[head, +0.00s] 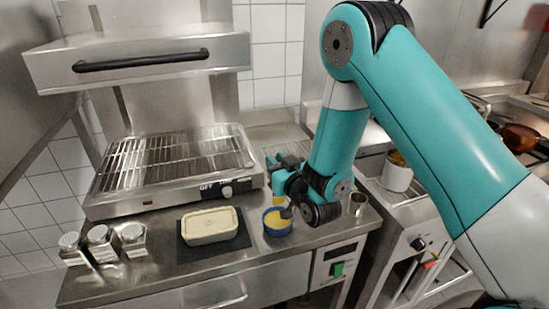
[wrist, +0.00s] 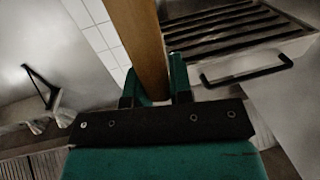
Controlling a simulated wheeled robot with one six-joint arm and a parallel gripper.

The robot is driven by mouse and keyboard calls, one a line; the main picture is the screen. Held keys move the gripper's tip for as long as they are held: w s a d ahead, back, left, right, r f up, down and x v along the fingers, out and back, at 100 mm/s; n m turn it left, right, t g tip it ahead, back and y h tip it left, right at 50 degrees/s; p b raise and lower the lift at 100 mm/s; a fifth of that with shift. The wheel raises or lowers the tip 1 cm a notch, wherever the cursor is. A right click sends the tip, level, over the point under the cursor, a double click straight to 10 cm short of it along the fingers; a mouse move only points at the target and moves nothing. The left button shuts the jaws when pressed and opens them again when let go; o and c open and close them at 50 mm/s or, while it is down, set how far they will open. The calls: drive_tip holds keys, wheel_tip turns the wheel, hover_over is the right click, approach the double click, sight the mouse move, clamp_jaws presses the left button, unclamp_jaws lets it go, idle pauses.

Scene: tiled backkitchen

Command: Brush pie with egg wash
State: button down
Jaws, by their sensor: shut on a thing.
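The pie (head: 210,225) is pale and sits in a rectangular dish on a dark mat (head: 184,254) on the steel counter. To its right stands a blue bowl (head: 278,231) holding yellow egg wash (head: 276,218). My gripper (head: 284,186) is above the bowl. In the wrist view, my gripper (wrist: 155,88) is shut on the wooden handle of the brush (wrist: 138,35). In the head view my gripper and wrist hide most of the brush. I cannot tell whether its bristles touch the egg wash.
A grill (head: 175,165) with a raised hood (head: 140,58) stands behind the pie. Several shakers (head: 103,243) stand at the left end of the counter. A small metal cup (head: 357,203) is right of my wrist. A white pot (head: 397,176) stands on the right-hand unit.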

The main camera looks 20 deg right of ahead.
drive_tip(key=shift+a+f+b, duration=0.2)
drive_tip(key=shift+f+b, duration=1.2)
drive_tip(key=shift+f, duration=1.45)
drive_tip(key=shift+f+b, duration=0.55)
drive_tip(key=shift+b, duration=0.25)
idle(0.4)
wheel_tip(320, 180, up, 7)
drive_tip(key=p, duration=0.4)
idle(0.4)
idle(0.3)
